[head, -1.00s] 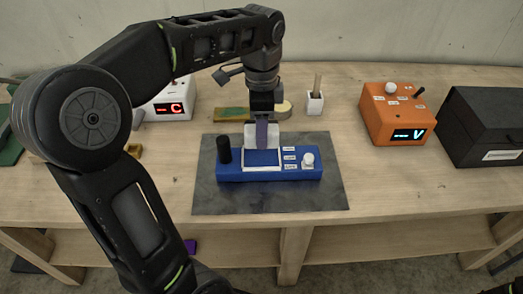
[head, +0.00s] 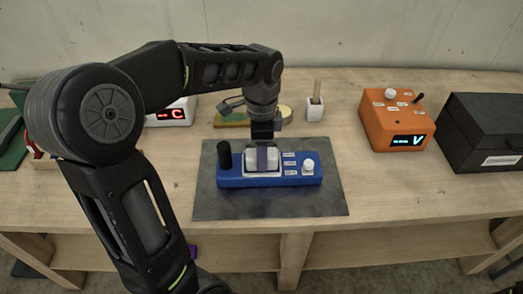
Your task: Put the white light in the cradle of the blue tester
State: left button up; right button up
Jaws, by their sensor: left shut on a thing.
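The blue tester (head: 270,181) lies on a dark grey mat, with a black post at its left end, a white knob at its right end and small white labels between. The white light (head: 250,160) is at the white-edged cradle (head: 262,175) in the tester's middle. My left gripper (head: 262,160) points straight down over the cradle and is shut on the white light. The gripper hides part of the light, and I cannot tell whether the light touches the cradle floor. My right gripper is not in view.
The dark mat (head: 215,207) has bare room around the tester. An orange meter (head: 397,122) and a black case (head: 484,130) stand at the right. A white meter (head: 180,113), a small white pot (head: 315,109) and a green-and-yellow pad (head: 232,118) are behind.

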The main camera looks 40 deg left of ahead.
pick_arm(q)
jog(key=shift+f, duration=0.15)
jog(key=o, duration=1.5)
jog(key=shift+r, duration=0.3)
notch_tip(320, 180, up, 9)
notch_tip(320, 180, up, 3)
jog(key=p, duration=0.3)
